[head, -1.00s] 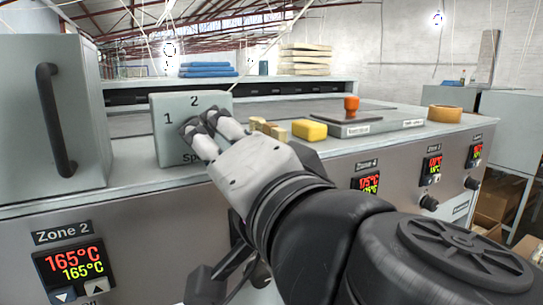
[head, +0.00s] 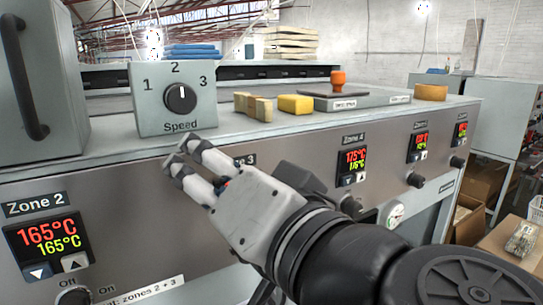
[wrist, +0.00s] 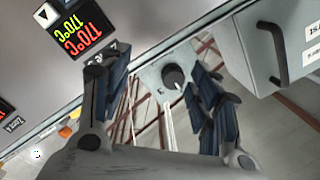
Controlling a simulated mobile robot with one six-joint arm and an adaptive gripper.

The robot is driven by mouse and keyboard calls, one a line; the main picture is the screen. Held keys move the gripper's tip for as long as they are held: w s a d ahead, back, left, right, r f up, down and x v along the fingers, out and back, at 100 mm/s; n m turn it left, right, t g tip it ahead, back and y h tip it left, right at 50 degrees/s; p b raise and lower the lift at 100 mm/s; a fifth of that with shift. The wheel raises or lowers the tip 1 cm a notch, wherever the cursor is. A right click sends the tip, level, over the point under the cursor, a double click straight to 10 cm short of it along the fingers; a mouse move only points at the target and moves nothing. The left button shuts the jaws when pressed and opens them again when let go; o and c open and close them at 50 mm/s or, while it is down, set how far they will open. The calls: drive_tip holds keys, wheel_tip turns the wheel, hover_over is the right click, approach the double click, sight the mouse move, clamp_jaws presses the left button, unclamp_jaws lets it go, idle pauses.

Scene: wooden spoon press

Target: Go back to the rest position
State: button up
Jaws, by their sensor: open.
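My gripper (head: 180,158) is open and empty in the head view, in front of the machine's front panel and below the speed box. Its fingers (wrist: 150,100) show spread apart in the wrist view. The speed box (head: 150,110) stands on the machine's ledge, marked 1, 2 and 3. Its black knob (head: 181,98) points up toward 2 and is clear of my fingers. The knob also shows in the wrist view (wrist: 173,76), seen between the fingers and apart from them.
A grey cabinet with a black handle (head: 22,80) stands at the left. Zone displays (head: 48,238) line the front panel. Cardboard boxes (head: 480,190) stand at the right.

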drive_tip(key=s+d+f+n+g+h+b, duration=0.1)
drive_tip(key=d+f+n+g+h+b, duration=0.15)
drive_tip(key=f, duration=0.95)
drive_tip(key=s+d+f+n+g+h+b, duration=0.1)
drive_tip(key=d+f+g+h+b, duration=0.2)
drive_tip(key=f, duration=1)
drive_tip(key=s+d+f+m+g+h+b, duration=0.1)
drive_tip(key=s+d+f+g+h+b, duration=0.1)
drive_tip(key=s+d+f, duration=0.2)
drive_tip(key=s+d+f+m+g+h+b, duration=0.1)
drive_tip(key=s+d+f+g+h+b, duration=0.1)
drive_tip(key=d+f, duration=0.9)
drive_tip(key=shift+s+d+f+h, duration=0.25)
drive_tip(key=shift+s+f+h, duration=0.4)
drive_tip(key=shift+s+f, duration=0.15)
